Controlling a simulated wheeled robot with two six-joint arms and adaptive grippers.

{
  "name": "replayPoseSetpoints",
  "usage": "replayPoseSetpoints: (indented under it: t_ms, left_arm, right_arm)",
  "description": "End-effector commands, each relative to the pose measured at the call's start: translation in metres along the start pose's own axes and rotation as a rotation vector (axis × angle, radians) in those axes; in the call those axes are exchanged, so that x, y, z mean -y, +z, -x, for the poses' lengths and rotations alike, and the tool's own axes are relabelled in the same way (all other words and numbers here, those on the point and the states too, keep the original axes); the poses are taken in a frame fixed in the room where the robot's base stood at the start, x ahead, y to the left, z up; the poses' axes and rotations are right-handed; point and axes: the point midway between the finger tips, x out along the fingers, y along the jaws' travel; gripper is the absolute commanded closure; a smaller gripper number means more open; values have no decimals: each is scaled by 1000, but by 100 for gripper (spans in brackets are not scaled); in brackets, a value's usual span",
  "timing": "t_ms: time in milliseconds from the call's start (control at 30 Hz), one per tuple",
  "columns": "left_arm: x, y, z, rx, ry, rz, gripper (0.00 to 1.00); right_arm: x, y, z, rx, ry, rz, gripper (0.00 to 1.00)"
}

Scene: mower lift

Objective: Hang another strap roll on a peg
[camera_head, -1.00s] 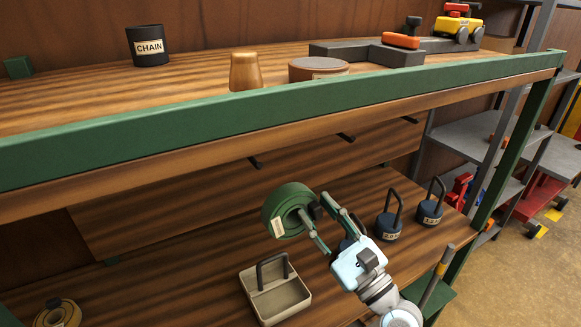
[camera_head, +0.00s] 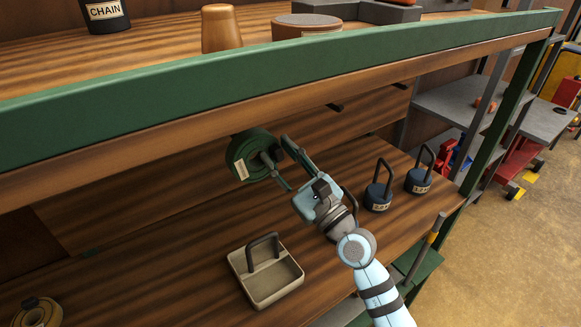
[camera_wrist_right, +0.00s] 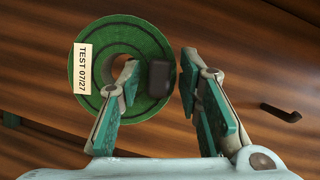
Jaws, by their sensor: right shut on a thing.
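The green strap roll (camera_head: 240,153), with a pale label, is held upright near the back board below the upper shelf. In the right wrist view the roll (camera_wrist_right: 112,45) shows its label "TEST 07/27". My right gripper (camera_head: 276,152) is shut on the roll's rim, one finger at the central hole and one outside. A dark block sits on the rim between the fingers (camera_wrist_right: 160,72). A dark peg (camera_head: 334,107) sticks out of the board to the right of the roll; a peg (camera_wrist_right: 280,112) also shows in the wrist view. Whether a peg is behind the roll is hidden.
An open tray with a handle (camera_head: 275,284) stands on the lower shelf. Two dark weights (camera_head: 378,194) (camera_head: 418,181) stand to the right, and a tan roll (camera_head: 38,312) lies at the lower left. The green shelf beam (camera_head: 200,88) runs above my arm.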

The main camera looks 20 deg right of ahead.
Motion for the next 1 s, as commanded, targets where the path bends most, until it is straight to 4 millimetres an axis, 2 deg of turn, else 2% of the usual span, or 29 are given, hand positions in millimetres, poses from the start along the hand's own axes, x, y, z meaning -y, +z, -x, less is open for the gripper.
replayPoseSetpoints:
  t_ms: [133, 367, 800, 1000]
  left_arm:
    - [0, -2, -8, -5, 0, 0, 0]
    - [-2, 9, -19, 12, 0, -1, 0]
    - [-4, 11, -46, 9, 0, 0, 0]
    - [-5, 12, -59, 9, 0, 0, 0]
  right_arm:
    - [0, -7, -14, 4, -3, -1, 100]
    - [0, -16, -35, 4, -3, -2, 100]
    - [-2, -35, -76, 2, -1, -1, 100]
    - [-6, -46, -82, 1, 2, -2, 100]
